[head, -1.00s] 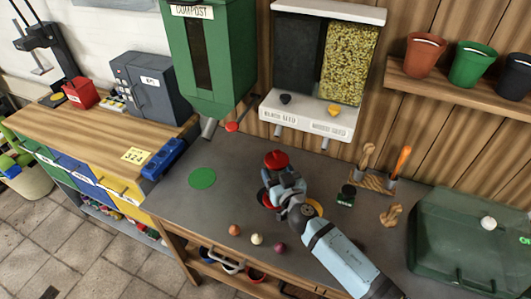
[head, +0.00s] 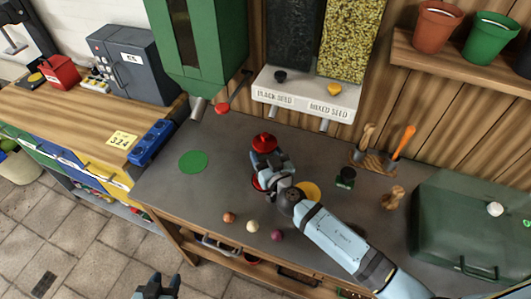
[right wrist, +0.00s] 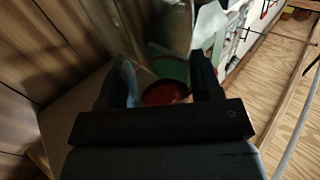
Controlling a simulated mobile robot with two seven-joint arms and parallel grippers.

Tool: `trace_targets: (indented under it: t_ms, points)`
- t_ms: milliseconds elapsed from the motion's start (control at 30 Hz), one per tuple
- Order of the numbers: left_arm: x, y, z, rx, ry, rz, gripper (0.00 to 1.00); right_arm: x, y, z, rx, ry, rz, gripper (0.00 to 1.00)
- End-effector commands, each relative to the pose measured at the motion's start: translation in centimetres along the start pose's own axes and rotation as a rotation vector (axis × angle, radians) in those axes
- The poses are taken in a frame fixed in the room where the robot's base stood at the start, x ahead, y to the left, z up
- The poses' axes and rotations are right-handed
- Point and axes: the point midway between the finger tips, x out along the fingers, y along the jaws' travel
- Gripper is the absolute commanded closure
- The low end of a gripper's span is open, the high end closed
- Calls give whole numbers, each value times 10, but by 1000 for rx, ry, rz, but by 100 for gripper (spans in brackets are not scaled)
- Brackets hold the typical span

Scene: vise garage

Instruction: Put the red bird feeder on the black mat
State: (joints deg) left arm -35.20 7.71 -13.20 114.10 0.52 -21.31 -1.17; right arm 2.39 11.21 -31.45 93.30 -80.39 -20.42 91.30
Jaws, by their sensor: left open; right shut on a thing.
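The red bird feeder (head: 264,141) shows its red top at my right gripper (head: 266,163), above the grey counter. My right gripper is shut on it. In the right wrist view, a round red part (right wrist: 165,93) of it shows between the dark fingers (right wrist: 155,85); its clear body is hard to make out. Whether it touches the counter I cannot tell. I cannot make out a black mat in either view. My left gripper (head: 157,287) is open and empty at the bottom edge, away from the counter.
A green disc (head: 193,162) lies on the counter left of the feeder. Red (head: 258,184) and yellow (head: 307,191) discs are partly hidden by my right arm. Three small balls (head: 252,226) lie along the front. A seed dispenser (head: 305,97) hangs behind; a green box (head: 465,235) stands right.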

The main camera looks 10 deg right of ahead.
Motion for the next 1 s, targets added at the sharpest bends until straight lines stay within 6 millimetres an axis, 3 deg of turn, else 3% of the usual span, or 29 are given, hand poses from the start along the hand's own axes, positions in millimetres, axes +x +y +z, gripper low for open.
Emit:
trace_targets:
  t_ms: [100,133,200,233,600,1000]
  points:
    - [2,0,8,0,-5,0,57,0,0,4,1,2,1,90]
    - [1,0,6,0,-5,0,57,0,1,2,0,0,1,34]
    - [1,0,6,0,-6,0,57,0,1,2,0,0,1,18]
    - [1,0,6,0,-6,0,57,0,1,2,0,0,1,15]
    - [-3,-2,-1,2,-5,-3,57,0,0,-5,-2,1,0,15]
    - [14,2,24,-2,-8,7,57,-83,0,4,2,-1,0,15]
